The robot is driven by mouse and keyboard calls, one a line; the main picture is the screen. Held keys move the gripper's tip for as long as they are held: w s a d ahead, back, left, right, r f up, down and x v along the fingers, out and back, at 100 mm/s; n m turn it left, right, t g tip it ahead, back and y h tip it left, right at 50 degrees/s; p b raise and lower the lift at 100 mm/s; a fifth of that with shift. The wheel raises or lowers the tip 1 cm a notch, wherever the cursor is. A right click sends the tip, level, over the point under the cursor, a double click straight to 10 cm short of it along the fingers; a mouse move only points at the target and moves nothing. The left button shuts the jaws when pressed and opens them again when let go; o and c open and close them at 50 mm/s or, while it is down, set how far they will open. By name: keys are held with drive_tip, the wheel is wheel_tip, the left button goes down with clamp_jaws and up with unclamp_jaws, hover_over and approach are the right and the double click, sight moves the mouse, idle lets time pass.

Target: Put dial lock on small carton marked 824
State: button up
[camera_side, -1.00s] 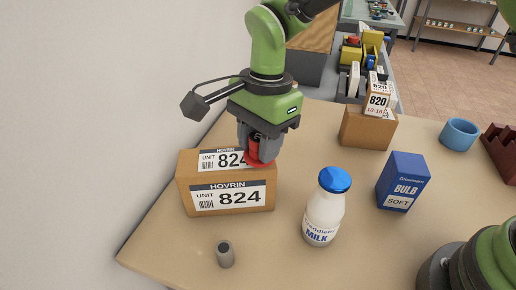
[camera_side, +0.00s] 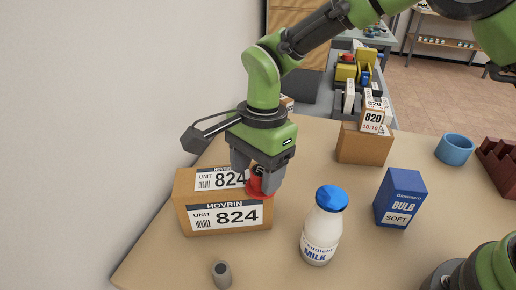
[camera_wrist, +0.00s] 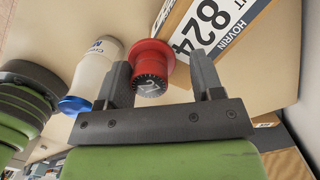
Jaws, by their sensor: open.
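The small brown carton (camera_side: 184,222) marked 824 stands at the left of the table, with white labels on its top and front. It also shows in the wrist view (camera_wrist: 262,62). The dial lock (camera_side: 262,186), red with a black numbered dial, is at the right end of the carton's top; whether it touches there is hard to tell. In the wrist view the dial lock (camera_wrist: 151,66) stands between my fingertips, with a clear gap on its right side. My gripper (camera_side: 257,180) points down around it and is open, also in the wrist view (camera_wrist: 162,82).
A milk bottle (camera_side: 321,228) with a blue cap stands close to the right of the carton. A blue bulb box (camera_side: 400,200), a blue mug (camera_side: 454,150) and a carton marked 820 (camera_side: 364,146) are farther right. A small grey cylinder (camera_side: 222,275) stands in front.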

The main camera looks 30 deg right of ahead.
drive_tip(key=s+d+r+n+t, duration=0.1)
drive_tip(key=d+r, duration=0.3)
drive_tip(key=r, duration=0.5)
drive_tip(key=s+d+r+n+t, duration=0.1)
drive_tip(key=s+d+r+n, duration=0.15)
drive_tip(key=r, duration=0.65)
drive_tip(key=s+d+n+t, duration=0.5)
drive_tip(key=s+d+n, duration=0.2)
drive_tip(key=s+d, duration=0.4)
drive_tip(key=s, duration=0.4)
drive_tip(key=shift+d+t+y, duration=0.3)
drive_tip(key=shift+y, duration=0.1)
drive_tip(key=shift+o, duration=0.5)
drive_tip(key=shift+r, duration=0.1)
